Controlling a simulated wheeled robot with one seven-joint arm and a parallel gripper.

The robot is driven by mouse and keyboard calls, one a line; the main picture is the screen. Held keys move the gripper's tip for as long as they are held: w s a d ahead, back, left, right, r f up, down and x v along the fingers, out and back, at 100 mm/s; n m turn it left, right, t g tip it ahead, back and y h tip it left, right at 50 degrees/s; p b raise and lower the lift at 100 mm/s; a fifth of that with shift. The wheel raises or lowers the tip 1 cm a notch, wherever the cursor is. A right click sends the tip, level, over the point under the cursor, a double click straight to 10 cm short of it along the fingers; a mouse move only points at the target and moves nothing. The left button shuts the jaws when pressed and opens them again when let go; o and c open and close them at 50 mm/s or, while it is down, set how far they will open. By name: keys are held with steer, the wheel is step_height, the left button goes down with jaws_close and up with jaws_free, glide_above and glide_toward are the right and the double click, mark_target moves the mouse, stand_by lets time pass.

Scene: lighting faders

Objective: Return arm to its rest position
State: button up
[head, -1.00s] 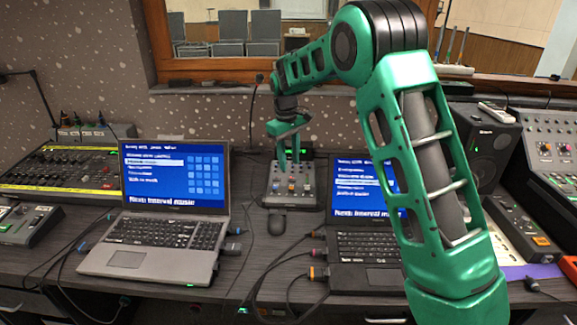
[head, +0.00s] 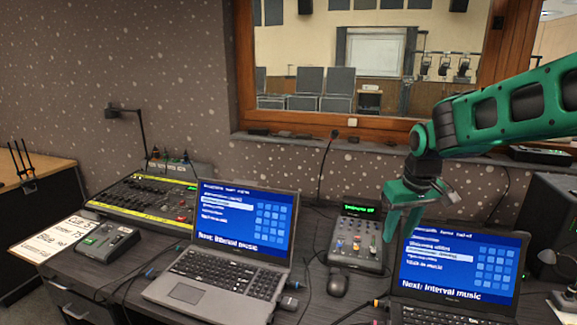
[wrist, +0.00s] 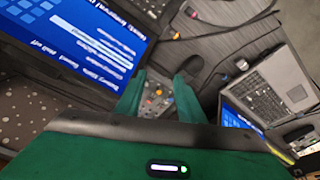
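My arm, green with black joints, reaches in from the right in the head view. My gripper (head: 402,232) points down beside the right laptop's screen, up and to the right of the small fader box (head: 357,243). The box has several coloured fader knobs and a lit green display. In the wrist view the two green fingers of my gripper (wrist: 158,98) stand apart, with the fader box (wrist: 156,108) seen beyond the gap. Nothing is held between them.
The left laptop (head: 230,235) and right laptop (head: 458,262) stand open on the desk. A mouse (head: 338,284) lies before the fader box. A larger lighting desk (head: 145,205) is at left; a black speaker (head: 553,215) is at right. A window frame (head: 370,130) is behind.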

steer(key=s+d+f+m+g, duration=0.1)
steer(key=s+d+m, duration=0.2)
steer(key=s, duration=0.7)
steer(key=s+d+f+m+g, duration=0.1)
steer(key=s+d, duration=0.4)
steer(key=s, duration=0.6)
steer(key=s+d+f+m+g, duration=0.1)
steer(key=s+d+m, duration=0.3)
steer(key=s, duration=0.7)
steer(key=shift+d+f+m, duration=0.2)
steer(key=shift+d+m, duration=0.1)
steer(key=shift+d, duration=0.3)
steer(key=shift+w, duration=0.1)
steer(key=shift+w+f, duration=0.25)
steer(key=shift+w, duration=0.35)
steer(key=shift+c, duration=0.7)
